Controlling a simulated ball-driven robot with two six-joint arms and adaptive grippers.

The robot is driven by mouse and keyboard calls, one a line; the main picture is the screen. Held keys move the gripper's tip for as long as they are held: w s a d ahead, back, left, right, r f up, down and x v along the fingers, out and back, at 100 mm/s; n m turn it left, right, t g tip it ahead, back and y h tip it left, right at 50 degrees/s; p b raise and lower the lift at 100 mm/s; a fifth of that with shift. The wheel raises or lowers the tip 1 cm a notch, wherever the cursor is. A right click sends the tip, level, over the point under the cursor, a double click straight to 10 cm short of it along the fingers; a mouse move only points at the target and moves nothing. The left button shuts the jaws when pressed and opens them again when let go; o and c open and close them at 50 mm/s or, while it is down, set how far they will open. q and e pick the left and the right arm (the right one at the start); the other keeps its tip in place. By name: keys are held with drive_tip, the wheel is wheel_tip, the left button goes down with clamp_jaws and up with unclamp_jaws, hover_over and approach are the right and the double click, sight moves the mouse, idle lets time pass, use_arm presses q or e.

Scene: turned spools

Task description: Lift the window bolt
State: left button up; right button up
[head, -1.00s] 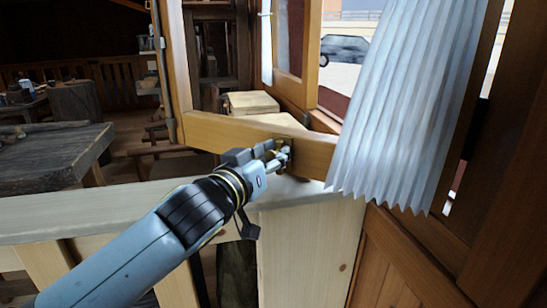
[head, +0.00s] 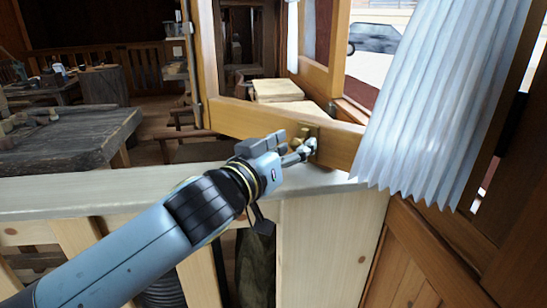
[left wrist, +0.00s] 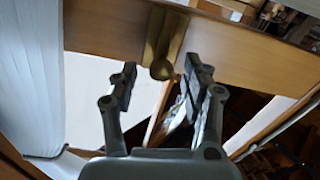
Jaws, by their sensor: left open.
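The window bolt (left wrist: 162,66) is a brass fitting with a rounded knob on the lower wooden rail of the open window frame (head: 235,119). In the head view the brass bolt (head: 313,133) shows only in part behind my left gripper (head: 298,153). In the left wrist view my left gripper (left wrist: 158,82) is open. Its two fingers stand on either side of the knob, with clear gaps, and nothing is held between them. I cannot tell how near in depth the fingertips are. My right gripper is not in view.
A pale pleated curtain (head: 445,95) hangs right of the bolt. A pale ledge (head: 90,194) runs below the window frame. A dark wooden table (head: 65,142) stands at the left. Stacked pale boards (head: 278,90) lie behind the frame.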

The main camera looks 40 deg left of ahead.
use_arm(q)
drive_tip(key=s, duration=0.9)
drive_tip(key=shift+d, duration=0.45)
drive_tip(key=s+a+f+m+g, duration=0.1)
drive_tip(key=s+f+g, duration=0.2)
drive_tip(key=f, duration=1)
drive_tip(key=s+a+f+g+b, duration=0.1)
drive_tip(key=s+a+f+g, duration=0.15)
drive_tip(key=f, duration=0.95)
drive_tip(key=s+f+m+g, duration=0.1)
drive_tip(key=s+f+g, duration=0.25)
drive_tip(key=f, duration=0.95)
drive_tip(key=s+d+f+m+g, duration=0.1)
drive_tip(key=s+f+g, duration=0.3)
drive_tip(key=s+f, duration=0.6)
drive_tip(key=s+d+f+g, duration=0.1)
drive_tip(key=s+f+g, duration=0.3)
drive_tip(key=s+f, duration=0.5)
drive_tip(key=s, duration=0.8)
drive_tip(key=shift+f+m+h+b, duration=0.35)
drive_tip(key=shift+m+h+b, duration=0.05)
drive_tip(key=shift+d, duration=0.1)
